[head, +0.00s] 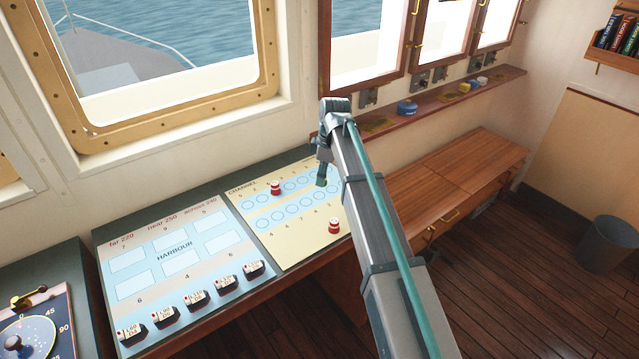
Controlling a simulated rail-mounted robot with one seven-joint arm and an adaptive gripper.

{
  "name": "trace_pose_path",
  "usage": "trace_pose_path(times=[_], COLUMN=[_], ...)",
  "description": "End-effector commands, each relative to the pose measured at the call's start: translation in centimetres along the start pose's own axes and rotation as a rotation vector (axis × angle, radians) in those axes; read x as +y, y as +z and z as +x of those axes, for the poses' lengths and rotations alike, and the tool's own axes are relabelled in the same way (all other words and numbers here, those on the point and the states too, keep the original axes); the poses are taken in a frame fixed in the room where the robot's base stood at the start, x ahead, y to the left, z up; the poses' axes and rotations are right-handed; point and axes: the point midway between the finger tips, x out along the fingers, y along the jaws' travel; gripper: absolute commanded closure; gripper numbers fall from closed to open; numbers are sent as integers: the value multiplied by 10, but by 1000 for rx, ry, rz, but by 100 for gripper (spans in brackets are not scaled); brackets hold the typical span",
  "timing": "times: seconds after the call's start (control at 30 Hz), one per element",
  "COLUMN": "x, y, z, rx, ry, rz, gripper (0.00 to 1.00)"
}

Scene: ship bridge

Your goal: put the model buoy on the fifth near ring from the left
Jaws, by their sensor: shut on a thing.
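The yellow channel chart (287,250) lies on the console with two rows of blue rings, a far row and a near row. My gripper (322,173) is over the chart's right part, pointing down. It is shut on a small dark green model buoy (321,183), held upright near the right end of the rows; I cannot tell whether its foot touches the chart. A red and white buoy (275,188) stands in the far row, left of my gripper. Another red and white buoy (334,226) stands near the chart's right edge. My arm hides the chart's far right side.
A harbour chart (175,240) with several black and white blocks (196,300) along its near edge lies to the left. A narrow shelf (440,104) under the windows holds a blue round object (407,108). A wooden desk (460,165) stands to the right.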

Motion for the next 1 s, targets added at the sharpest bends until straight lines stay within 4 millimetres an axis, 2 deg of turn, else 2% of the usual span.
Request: trace_pose_path(times=[0.1, 0.2, 0.57, 0.8, 1.0], x=[17, 25, 41, 38, 38], y=[-3, -4, -7, -2, -2], z=[20, 33, 55, 83, 84], rx=[-2, -1, -1, -1, 0], ry=[-3, -3, -2, -2, -1], rz=[0, 0, -1, -1, -1], gripper=[90, 90, 90, 90, 90])
